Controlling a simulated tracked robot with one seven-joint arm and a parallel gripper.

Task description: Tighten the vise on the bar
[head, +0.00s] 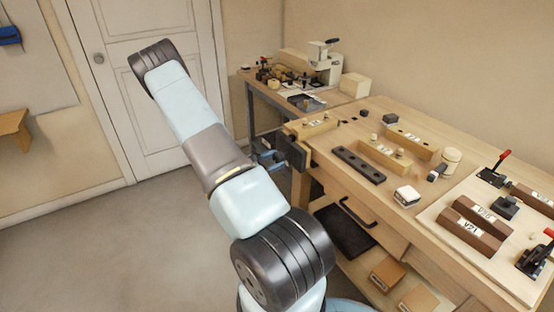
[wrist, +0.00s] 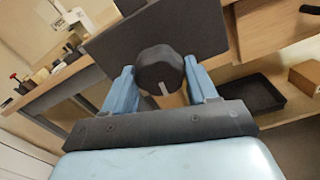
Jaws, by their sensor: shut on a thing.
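The vise (head: 292,147) is a dark block on the left end of the wooden bench. In the wrist view its broad dark plate (wrist: 195,30) fills the upper middle. A black round knob with a pale mark, the vise handle (wrist: 157,65), stands in front of the plate. My gripper (wrist: 160,75) has its two blue fingers on either side of this knob, shut on it. In the head view my gripper (head: 267,158) is at the vise's front side. A light wooden bar (head: 318,125) with a white label lies at the vise's top; I cannot tell how the jaws touch it.
The bench top (head: 385,120) carries a dark strip with holes (head: 358,165), labelled wooden blocks and several small parts. A board with red-handled clamps (head: 498,165) is at the right. A drawer handle (head: 357,212) sticks out below. A second table (head: 300,100) stands behind. Floor at left is clear.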

